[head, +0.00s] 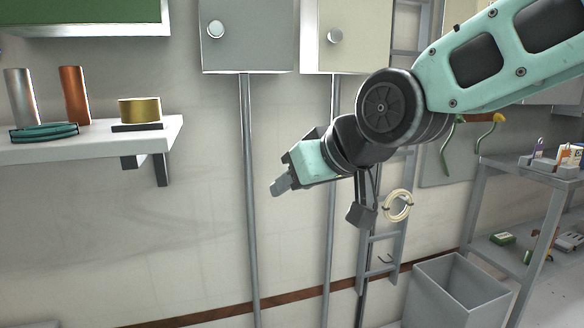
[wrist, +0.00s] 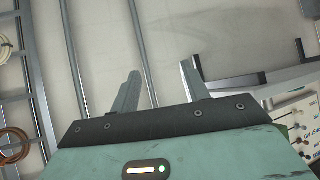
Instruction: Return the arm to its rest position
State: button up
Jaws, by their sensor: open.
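My gripper (head: 281,184) hangs in mid-air at the end of my teal arm, in front of the pale wall in the head view. It points to the left and slightly down. In the wrist view my gripper (wrist: 160,88) shows two grey fingers spread apart, with nothing between them. Behind them are only the wall and a vertical pipe. My arm is bent and comes in from the upper right of the head view.
A white shelf (head: 90,145) with metal cylinders is at left. Two wall boxes with pipes (head: 250,200) stand behind my gripper. A ladder (head: 380,255), a grey bin (head: 455,290) and a workbench (head: 530,172) are at right. The space left of my gripper is clear.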

jog(key=s+d+f+g+h, duration=0.2)
jog(key=s+d+f+g, duration=0.1)
jog(key=s+d+f, duration=0.4)
jog(key=s+d+f+g+h, duration=0.2)
jog(key=s+f, duration=0.3)
jog(key=s, duration=0.4)
jog(key=s+d+f+g+h, duration=0.2)
jog(key=s+d+f+g, duration=0.1)
jog(key=s+d+f, duration=0.4)
notch_tip(320, 180, up, 28)
jog(key=a+p, duration=0.2)
jog(key=p, duration=2.5)
jog(key=shift+s+a+r+n, duration=0.15)
jog(key=shift+a+r+n, duration=0.15)
jog(key=shift+a, duration=0.1)
jog(key=shift+f, duration=0.1)
